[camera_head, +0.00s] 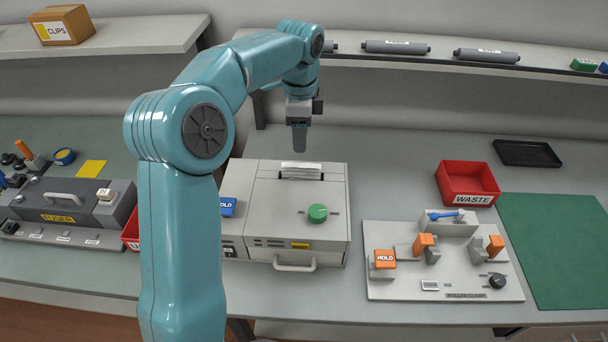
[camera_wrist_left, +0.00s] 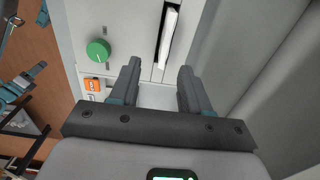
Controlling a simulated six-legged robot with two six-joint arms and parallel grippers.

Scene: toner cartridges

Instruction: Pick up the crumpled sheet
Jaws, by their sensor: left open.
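A white sheet (camera_head: 300,169) stands up out of a dark slot in the top of the grey printer-like machine (camera_head: 262,200), near its back edge. In the left wrist view the sheet (camera_wrist_left: 169,32) is a narrow white strip lying beyond the fingertips; crumpling is too small to tell. My left gripper (camera_head: 299,148) points down just above and behind the sheet, apart from it. In the wrist view its two fingers (camera_wrist_left: 160,72) are spread with nothing between them. My right gripper is not in view.
The machine has a green knob (camera_head: 317,213) and a blue HOLD block (camera_head: 227,207). To the right are a roller clamp fixture (camera_head: 440,283), a red WASTE bin (camera_head: 468,181), a black tray (camera_head: 527,153) and a green mat (camera_head: 555,250). A shelf (camera_head: 420,61) with rollers runs behind.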

